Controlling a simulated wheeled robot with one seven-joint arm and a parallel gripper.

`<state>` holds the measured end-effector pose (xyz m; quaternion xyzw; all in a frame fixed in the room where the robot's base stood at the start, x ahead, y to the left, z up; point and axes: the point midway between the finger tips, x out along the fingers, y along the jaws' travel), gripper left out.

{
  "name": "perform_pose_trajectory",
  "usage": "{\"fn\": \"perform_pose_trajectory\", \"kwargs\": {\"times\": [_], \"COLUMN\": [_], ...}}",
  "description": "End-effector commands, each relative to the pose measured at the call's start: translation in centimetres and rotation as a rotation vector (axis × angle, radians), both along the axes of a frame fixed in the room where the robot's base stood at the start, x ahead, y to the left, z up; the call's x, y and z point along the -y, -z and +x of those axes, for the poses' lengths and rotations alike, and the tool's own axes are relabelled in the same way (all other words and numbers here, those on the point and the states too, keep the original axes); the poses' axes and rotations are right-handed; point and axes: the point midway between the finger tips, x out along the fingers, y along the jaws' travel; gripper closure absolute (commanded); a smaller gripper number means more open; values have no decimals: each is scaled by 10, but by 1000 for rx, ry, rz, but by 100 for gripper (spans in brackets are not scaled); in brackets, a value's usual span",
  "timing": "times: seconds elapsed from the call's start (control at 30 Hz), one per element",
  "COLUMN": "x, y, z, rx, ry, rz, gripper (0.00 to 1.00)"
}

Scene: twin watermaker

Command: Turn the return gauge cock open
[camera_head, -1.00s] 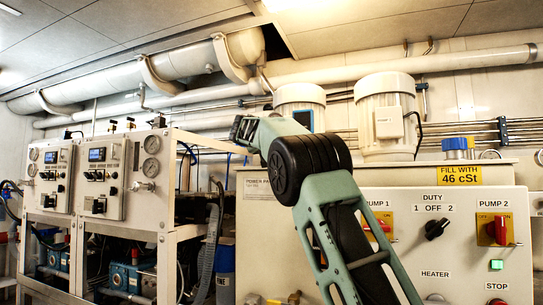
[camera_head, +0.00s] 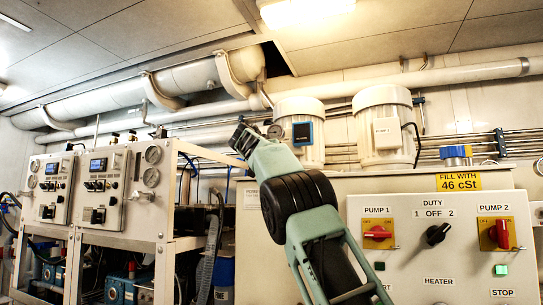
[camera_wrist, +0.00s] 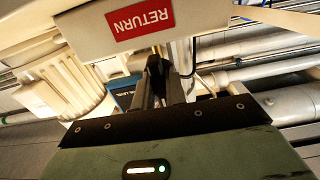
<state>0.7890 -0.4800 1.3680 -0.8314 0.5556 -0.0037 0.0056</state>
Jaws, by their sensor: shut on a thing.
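A red RETURN label (camera_wrist: 139,18) on a pale plate shows upside down at the top of the wrist view. My gripper (camera_wrist: 158,68) has its dark fingers close together just below that plate. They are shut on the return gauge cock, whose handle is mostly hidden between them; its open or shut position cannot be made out. In the head view my gripper (camera_head: 240,131) reaches up and left, beside a small round gauge (camera_head: 275,131). The cock is too small to tell there.
A blue-framed box (camera_head: 302,133) and white motors (camera_head: 383,123) stand right of my gripper. The switch panel (camera_head: 408,262) is at the lower right. Panels with gauges (camera_head: 128,185) are on the left. Pipes (camera_head: 440,77) run behind.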

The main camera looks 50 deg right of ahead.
Motion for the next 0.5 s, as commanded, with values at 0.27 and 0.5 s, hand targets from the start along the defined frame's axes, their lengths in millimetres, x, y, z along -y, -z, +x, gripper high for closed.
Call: {"fn": "perform_pose_trajectory", "kwargs": {"times": [0.27,0.5], "x": [0,0], "y": [1,1], "z": [1,1], "rx": [3,2], "ry": [-1,-1], "rz": [4,3], "gripper": [100,65]}}
